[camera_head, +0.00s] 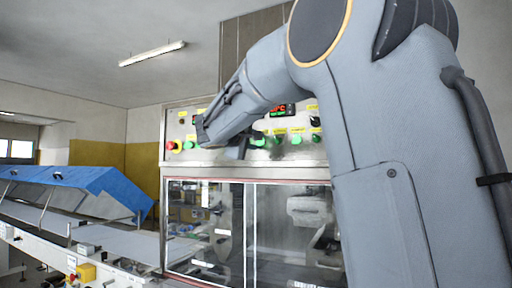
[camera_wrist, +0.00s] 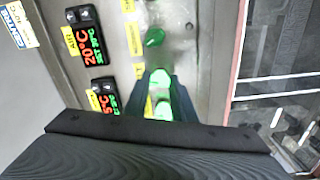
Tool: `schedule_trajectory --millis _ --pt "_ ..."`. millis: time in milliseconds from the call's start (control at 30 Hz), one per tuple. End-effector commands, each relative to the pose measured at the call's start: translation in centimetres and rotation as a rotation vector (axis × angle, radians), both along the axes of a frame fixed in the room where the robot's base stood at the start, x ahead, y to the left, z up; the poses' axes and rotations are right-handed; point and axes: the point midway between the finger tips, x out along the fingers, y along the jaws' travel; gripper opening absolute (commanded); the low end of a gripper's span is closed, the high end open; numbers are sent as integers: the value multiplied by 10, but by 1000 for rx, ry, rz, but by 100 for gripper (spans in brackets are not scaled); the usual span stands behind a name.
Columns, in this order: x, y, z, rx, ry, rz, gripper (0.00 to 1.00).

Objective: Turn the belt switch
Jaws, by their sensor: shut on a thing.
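The control panel (camera_head: 300,155) of the machine carries a row of green switches with yellow labels. My gripper (camera_head: 240,153) is at this row, left of the lit green switches (camera_head: 278,139). In the wrist view, the two dark fingers of my gripper (camera_wrist: 162,100) stand on both sides of a green switch (camera_wrist: 162,109) and are shut on it. Another green knob (camera_wrist: 155,37) shows beyond the fingertips, apart from them. My wrist and arm cover part of the panel, so which label belongs to the held switch is hard to read.
A red button (camera_head: 171,146) sits at the panel's left. Red-digit displays (camera_wrist: 86,38) are beside the switches. Glass doors (camera_head: 225,235) lie below the panel. A conveyor (camera_head: 120,240) with a blue cover (camera_head: 100,183) stands at the left.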

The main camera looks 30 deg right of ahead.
Motion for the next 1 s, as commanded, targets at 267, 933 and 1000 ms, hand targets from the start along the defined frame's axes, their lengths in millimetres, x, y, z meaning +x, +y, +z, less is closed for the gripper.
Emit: schedule_trajectory --millis 267,933,1000 --pt "0 0 -2 -159 206 0 1" --pt "0 0 0 -453 582 0 1" --pt "0 0 0 -466 599 0 1"
